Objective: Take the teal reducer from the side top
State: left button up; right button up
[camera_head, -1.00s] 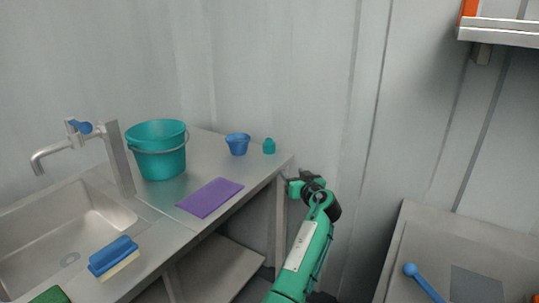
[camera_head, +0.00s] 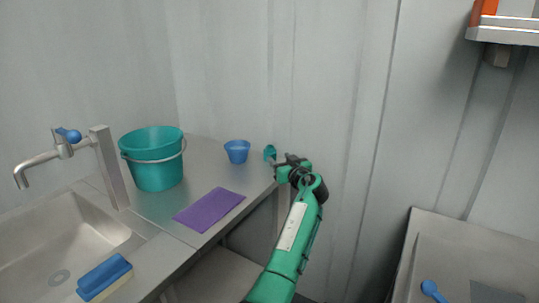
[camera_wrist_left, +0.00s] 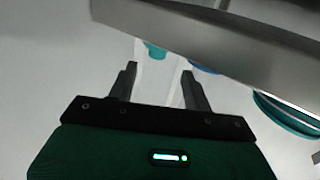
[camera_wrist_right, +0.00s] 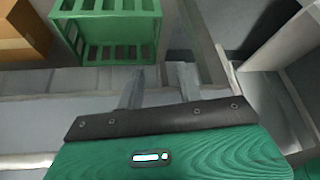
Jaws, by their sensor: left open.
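The teal reducer (camera_head: 269,152) is a small piece at the far right corner of the steel side top (camera_head: 190,190), partly hidden behind my left gripper (camera_head: 281,162) in the head view. In the left wrist view the teal reducer (camera_wrist_left: 155,50) shows beyond and between the fingertips, partly hidden. My left gripper (camera_wrist_left: 160,72) is open and empty, at the right edge of the side top, close to the reducer; I see no contact. My right gripper (camera_wrist_right: 160,72) is open and empty in the right wrist view, away from the side top.
A blue cup (camera_head: 237,151) stands just left of the reducer. A teal bucket (camera_head: 153,160), a purple cloth (camera_head: 209,209) and a sink with a tap (camera_head: 40,160) are further left. A green crate (camera_wrist_right: 115,25) shows in the right wrist view.

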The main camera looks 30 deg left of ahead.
aim_at(272, 150)
pick_arm(q)
jog(key=x, duration=0.4)
jog(key=shift+f, duration=0.15)
jog(key=shift+w+a, duration=0.2)
jog(key=shift+r+x, duration=0.15)
jog(key=shift+x, duration=1.05)
jog(key=shift+r+x, duration=0.1)
jog(key=shift+x, duration=1.15)
jog(key=shift+w+d, duration=0.1)
jog(key=shift+d, duration=0.05)
jog(key=shift+c, duration=0.2)
jog(key=c, duration=1)
